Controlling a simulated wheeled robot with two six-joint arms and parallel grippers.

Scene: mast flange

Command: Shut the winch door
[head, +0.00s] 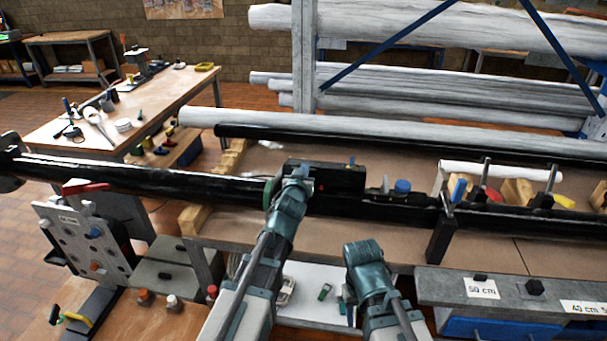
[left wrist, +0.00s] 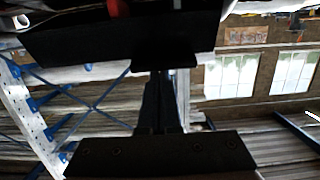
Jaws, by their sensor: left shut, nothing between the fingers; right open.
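The black mast (head: 130,178) lies across the view on the bench. A dark box-like part (head: 338,177), apparently the winch housing with its door, sits on the mast near the middle. I cannot tell the door's angle. My left gripper (head: 298,170) is shut and empty at this part's left end, partly covering it. In the left wrist view the closed dark fingers (left wrist: 163,85) reach up to a black part (left wrist: 120,42); I cannot tell whether they touch. My right gripper (head: 363,252) is open and empty in front of the bench, below the mast; its fingers are hardly visible.
A blue-capped fitting (head: 402,187) stands on the mast to the right, followed by clamps (head: 482,178). A grey bench edge with length labels (head: 483,288) is at lower right. A grey plate fixture (head: 85,235) stands at left. Pale tubes (head: 400,132) lie behind.

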